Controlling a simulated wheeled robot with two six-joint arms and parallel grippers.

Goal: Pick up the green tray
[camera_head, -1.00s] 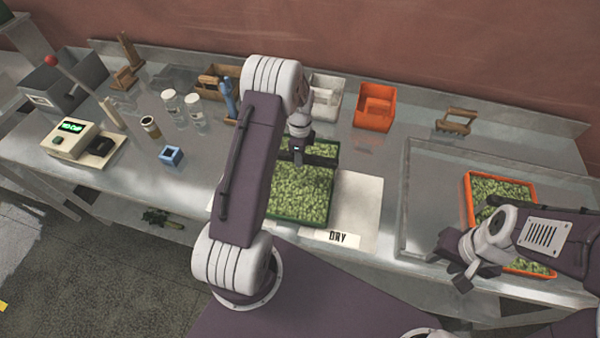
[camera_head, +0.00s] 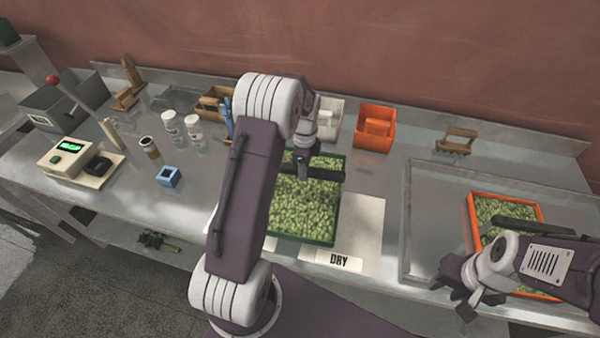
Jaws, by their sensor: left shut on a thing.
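The green tray (camera_head: 305,241) is full of green leafy pieces and has a dark bar across it. It is in the middle of the head view, at the white mat (camera_head: 360,225) with the DRY label. My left gripper (camera_head: 306,174) points down over the tray and is shut on it at the bar. I cannot tell whether the tray is clear of the mat. My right gripper (camera_head: 454,297) is empty at the lower right, its fingers apart.
An orange tray (camera_head: 474,222) of similar pieces sits in the clear-walled bin (camera_head: 420,253) at the right. Orange (camera_head: 375,128) and white (camera_head: 330,120) boxes stand behind.

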